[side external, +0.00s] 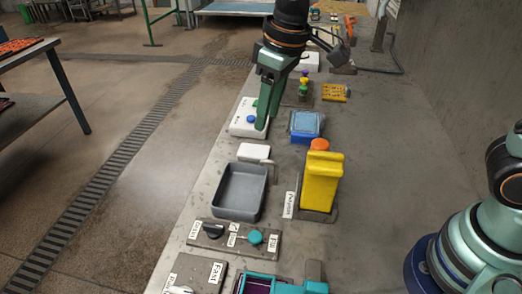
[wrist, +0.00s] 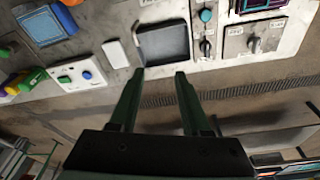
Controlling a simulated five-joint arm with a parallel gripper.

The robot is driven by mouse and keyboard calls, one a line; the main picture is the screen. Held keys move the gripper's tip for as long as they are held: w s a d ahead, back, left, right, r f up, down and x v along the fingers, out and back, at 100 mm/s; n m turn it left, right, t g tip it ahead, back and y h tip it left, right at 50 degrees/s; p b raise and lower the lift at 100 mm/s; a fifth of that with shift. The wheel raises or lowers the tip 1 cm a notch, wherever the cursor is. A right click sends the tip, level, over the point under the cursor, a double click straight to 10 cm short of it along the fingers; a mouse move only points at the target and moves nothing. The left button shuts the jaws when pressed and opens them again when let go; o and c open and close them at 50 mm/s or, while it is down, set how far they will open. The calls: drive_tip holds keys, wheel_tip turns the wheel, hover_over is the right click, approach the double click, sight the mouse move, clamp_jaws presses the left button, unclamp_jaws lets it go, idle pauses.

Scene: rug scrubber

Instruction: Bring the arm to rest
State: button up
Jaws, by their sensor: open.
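My gripper (side external: 268,103) is raised over the far part of the bench, above and beside a white box with a blue button (side external: 250,118). In the wrist view my gripper (wrist: 162,74) shows two dark green fingers spread apart, with nothing between them. The fingertips appear in front of the near edge of the grey tray (wrist: 163,46). In the side view the tray (side external: 239,214) lies empty on the bench, apart from my gripper.
A yellow container (side external: 321,182) stands right of the tray, with a blue box (side external: 306,125) behind it. A control panel with knobs (side external: 234,239) lies in front of the tray. The bench's left edge drops to open floor (side external: 150,180). The bench's right side (side external: 400,160) is clear.

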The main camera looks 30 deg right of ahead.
drive_tip(key=s+d+r+m+t, duration=0.1)
drive_tip(key=s+d, duration=0.3)
drive_tip(key=d, duration=0.4)
drive_tip(key=s+d+m+t+h, duration=0.1)
drive_tip(key=s+d+m, duration=0.3)
drive_tip(key=d, duration=0.5)
drive_tip(key=shift+s+d+r+t, duration=0.3)
drive_tip(key=shift+r+t, duration=0.05)
drive_tip(key=shift+t, duration=0.45)
